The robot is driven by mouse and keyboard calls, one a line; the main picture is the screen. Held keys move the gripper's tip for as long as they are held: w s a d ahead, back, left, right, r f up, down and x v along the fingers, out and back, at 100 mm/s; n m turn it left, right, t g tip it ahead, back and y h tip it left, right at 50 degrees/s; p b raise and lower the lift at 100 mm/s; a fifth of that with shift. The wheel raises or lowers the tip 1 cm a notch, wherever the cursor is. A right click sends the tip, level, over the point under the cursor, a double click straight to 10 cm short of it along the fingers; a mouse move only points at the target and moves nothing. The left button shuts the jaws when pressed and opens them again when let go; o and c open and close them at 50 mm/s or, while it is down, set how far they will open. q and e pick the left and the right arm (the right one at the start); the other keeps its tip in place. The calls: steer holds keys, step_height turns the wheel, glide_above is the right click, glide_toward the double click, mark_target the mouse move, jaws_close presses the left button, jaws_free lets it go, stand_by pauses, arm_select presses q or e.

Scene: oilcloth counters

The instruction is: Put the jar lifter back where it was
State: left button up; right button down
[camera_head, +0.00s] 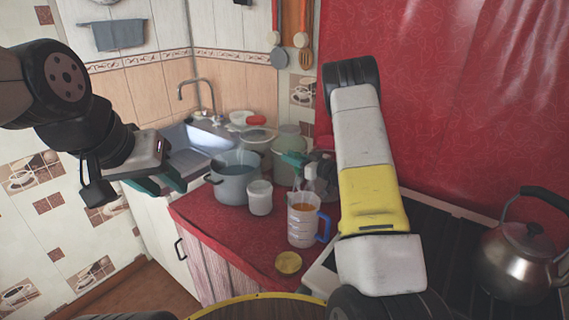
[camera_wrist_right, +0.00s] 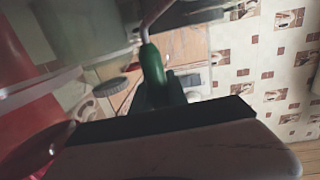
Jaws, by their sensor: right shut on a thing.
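The jar lifter (camera_wrist_right: 152,62) shows in the right wrist view as a green handle with a pale metal wire rising from its far end. My right gripper (camera_wrist_right: 162,92) is shut on that green handle. In the head view, my right gripper (camera_head: 297,160) is partly hidden by my own forearm, above and behind the measuring jug. What the lifter's far end touches cannot be told. My left gripper (camera_head: 160,184) is at the left, empty, its teal fingers apart, in front of the sink.
On the red counter (camera_head: 215,227) stand a big pot (camera_head: 236,182), a white jar (camera_head: 260,198), a measuring jug (camera_head: 302,225) with orange liquid and a gold lid (camera_head: 288,262). A sink (camera_head: 205,140) lies behind. A kettle (camera_head: 520,255) stands on the stove at right.

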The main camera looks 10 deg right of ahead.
steer(key=shift+f, duration=1.7)
steer(key=c, duration=1.3)
jaws_free()
steer(key=v, duration=0.7)
steer(key=shift+s+d, duration=0.15)
steer(key=shift+s, duration=0.05)
